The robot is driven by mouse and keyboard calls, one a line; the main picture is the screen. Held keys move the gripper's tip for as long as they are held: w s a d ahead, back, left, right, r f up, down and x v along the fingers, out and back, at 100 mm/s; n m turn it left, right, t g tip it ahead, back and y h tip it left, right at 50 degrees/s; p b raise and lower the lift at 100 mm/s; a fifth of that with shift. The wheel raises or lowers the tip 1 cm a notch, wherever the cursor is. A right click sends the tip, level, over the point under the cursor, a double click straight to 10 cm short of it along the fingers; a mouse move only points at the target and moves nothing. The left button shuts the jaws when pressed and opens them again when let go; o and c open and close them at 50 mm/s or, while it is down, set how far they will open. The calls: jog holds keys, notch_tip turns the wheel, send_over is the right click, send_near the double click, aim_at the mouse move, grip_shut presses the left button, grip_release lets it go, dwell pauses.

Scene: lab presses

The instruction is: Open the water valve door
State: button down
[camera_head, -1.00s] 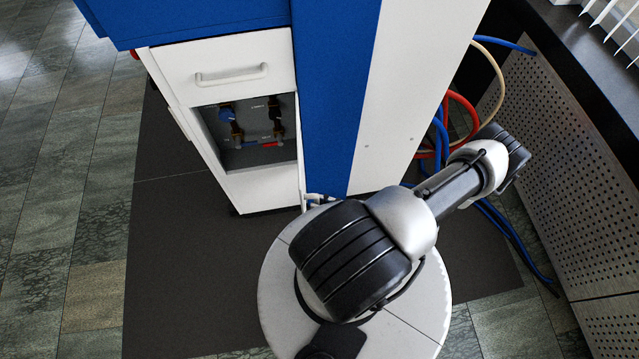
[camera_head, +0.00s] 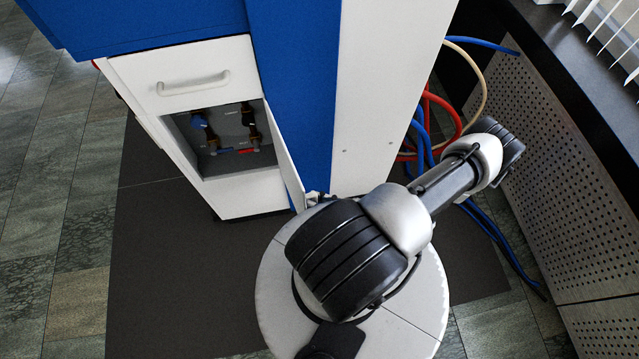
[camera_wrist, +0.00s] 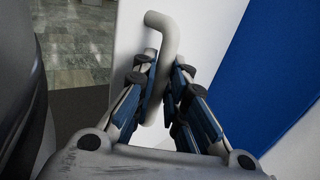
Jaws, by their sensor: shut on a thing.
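The water valve door (camera_head: 284,165) shows as a narrow white panel at the right side of the valve opening. It stands swung out from the white cabinet front. The water valves (camera_head: 226,130) show inside the open compartment (camera_head: 185,155). In the wrist view, the white bent door handle (camera_wrist: 160,35) stands out from the white door panel (camera_wrist: 205,35). My gripper (camera_wrist: 161,85) is shut on this handle, with one finger on each side of it. In the head view, my gripper (camera_head: 314,198) is mostly hidden behind my arm.
A closed white drawer (camera_head: 190,85) with its own handle is above the compartment. A blue and white machine panel (camera_head: 300,90) is right of the door. Hoses (camera_head: 435,120) and a perforated panel (camera_head: 570,170) are at the right. Free floor (camera_head: 60,190) is at the left.

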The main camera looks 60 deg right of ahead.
jog(key=c, duration=2)
grip_release()
jog(key=shift+w+d, duration=0.1)
jog(key=shift+d, duration=0.1)
jog(key=shift+c, duration=0.2)
jog(key=shift+o, duration=1.3)
jog(key=shift+w, duration=0.15)
jog(key=shift+o, duration=0.9)
jog(key=v, duration=1.2)
jog(key=shift+a, duration=0.1)
